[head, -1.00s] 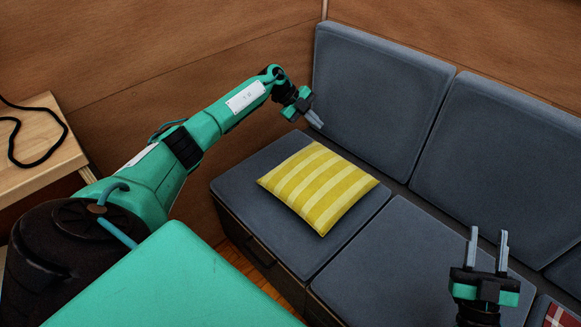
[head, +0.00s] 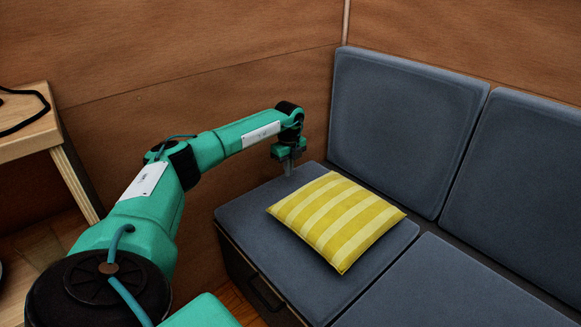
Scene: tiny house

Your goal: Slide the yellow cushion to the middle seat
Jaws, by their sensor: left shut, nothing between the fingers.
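The yellow striped cushion (head: 337,220) lies flat on the left seat (head: 252,222) of the grey sofa. The middle seat (head: 440,290) is to its right, partly cut off by the lower edge of the view, and bare where it shows. My left gripper (head: 288,170) points down over the back left part of the left seat, just beyond the cushion's upper left side. It is shut and empty. Whether its fingertips touch the seat or the cushion is hard to tell; a small gap to the cushion seems to show. My right gripper is out of view.
Grey back cushions (head: 405,130) stand behind the seats. A brown wooden wall (head: 190,60) rises close behind my left arm. A wooden table (head: 30,130) with a black cord stands at the left. The middle seat's visible part is clear.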

